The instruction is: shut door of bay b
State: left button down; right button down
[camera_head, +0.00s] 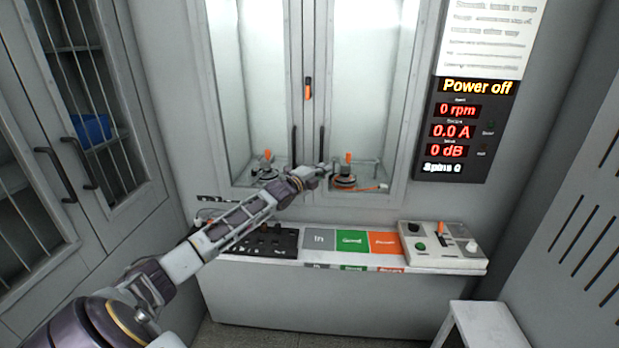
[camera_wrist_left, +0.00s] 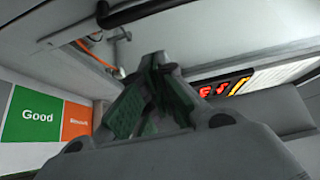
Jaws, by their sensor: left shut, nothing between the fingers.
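A cabinet with two tall glazed doors stands ahead, the left door (camera_head: 247,75) and the right door (camera_head: 365,75). No bay letter is readable, and I cannot tell whether the right door is flush or slightly ajar. Dark vertical handles flank the middle: the left handle (camera_head: 294,146) and the right handle (camera_head: 322,145). A dark bar, likely the right handle, crosses the top of the left wrist view (camera_wrist_left: 140,12). My left gripper (camera_head: 325,171) is shut and empty at the right door's lower inner corner, near that handle; contact is unclear. Its fingers show in the wrist view (camera_wrist_left: 158,68). My right gripper is out of view.
An orange-black latch (camera_head: 308,88) sits between the doors. Small motor fixtures (camera_head: 344,181) stand behind the glass. Below runs a shelf with In, Good (camera_head: 352,241) and orange zones and a control box (camera_head: 440,244). A display (camera_head: 465,130) reads Power off. A stool (camera_head: 485,325) stands lower right.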

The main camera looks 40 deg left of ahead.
pick_arm(q)
jog(key=s+a+b, duration=0.1)
jog(key=s, duration=0.5)
jog(key=shift+s, duration=0.2)
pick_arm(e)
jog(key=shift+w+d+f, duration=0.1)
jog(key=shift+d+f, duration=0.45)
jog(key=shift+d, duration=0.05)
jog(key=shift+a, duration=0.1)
